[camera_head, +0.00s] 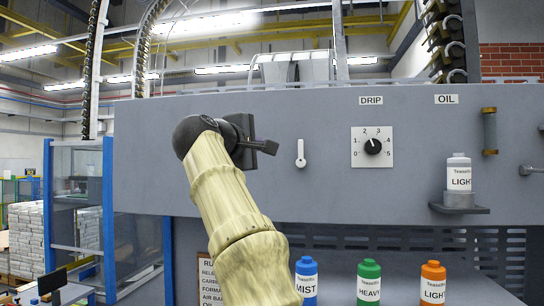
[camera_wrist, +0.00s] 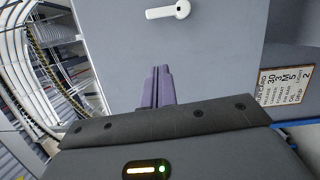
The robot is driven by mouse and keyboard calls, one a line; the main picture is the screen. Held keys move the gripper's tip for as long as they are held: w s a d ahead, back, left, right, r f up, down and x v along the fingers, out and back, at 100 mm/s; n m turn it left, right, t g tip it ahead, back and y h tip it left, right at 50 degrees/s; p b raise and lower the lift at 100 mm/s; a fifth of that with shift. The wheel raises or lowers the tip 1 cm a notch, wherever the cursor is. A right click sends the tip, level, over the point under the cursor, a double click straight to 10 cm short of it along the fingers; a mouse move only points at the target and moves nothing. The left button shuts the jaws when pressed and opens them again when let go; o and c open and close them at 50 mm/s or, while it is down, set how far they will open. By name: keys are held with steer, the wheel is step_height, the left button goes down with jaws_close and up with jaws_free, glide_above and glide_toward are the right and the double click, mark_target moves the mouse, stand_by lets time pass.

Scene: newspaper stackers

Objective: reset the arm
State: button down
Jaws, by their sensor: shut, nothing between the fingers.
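My gripper (camera_head: 270,147) is at the end of my raised arm, left of the middle in the head view, close to the grey machine panel (camera_head: 430,130). In the wrist view, my gripper (camera_wrist: 158,72) has its two purple fingers side by side. It is shut and empty. A white lever (camera_head: 300,153) on the panel is just right of the fingertips in the head view. The white lever also shows in the wrist view (camera_wrist: 168,10), beyond the fingertips and apart from them.
A DRIP dial (camera_head: 372,147) is right of the lever. A LIGHT bottle (camera_head: 459,173) stands on a small holder under the OIL label. Blue MIST (camera_head: 306,280), green HEAVY (camera_head: 369,282) and orange LIGHT (camera_head: 432,283) bottles stand below. A blue-framed enclosure (camera_head: 108,215) is at left.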

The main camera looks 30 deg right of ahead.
steer(key=shift+v, duration=0.85)
